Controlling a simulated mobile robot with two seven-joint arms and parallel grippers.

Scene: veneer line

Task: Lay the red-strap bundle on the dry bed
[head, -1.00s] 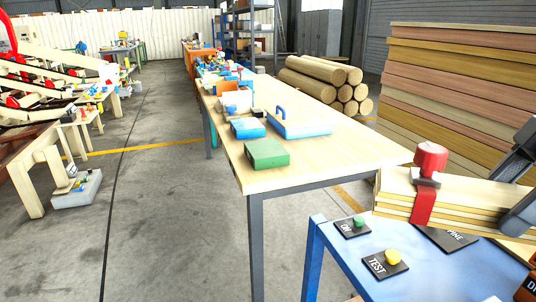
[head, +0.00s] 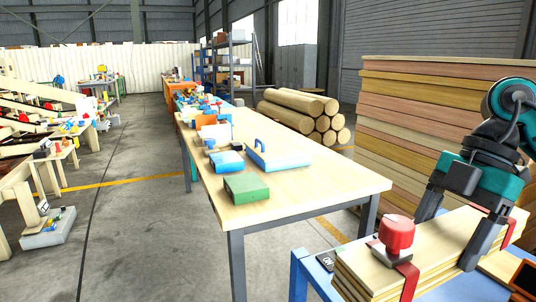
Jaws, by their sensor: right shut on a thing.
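The red-strap bundle (head: 440,250) is a stack of pale boards with red straps and a red knob (head: 396,234) on its near end. It is at the lower right of the head view, over the blue table (head: 300,277). My right gripper (head: 456,228) is shut on the bundle, with a dark finger on each side of the stack. I cannot tell whether the bundle touches the table. I cannot make out which surface is the dry bed. My left gripper is not in view.
A long wooden bench (head: 290,185) carries a green box (head: 246,188), a blue tray (head: 278,153) and several small items. A tall stack of boards (head: 405,125) stands behind my right arm, with logs (head: 305,112) beside it.

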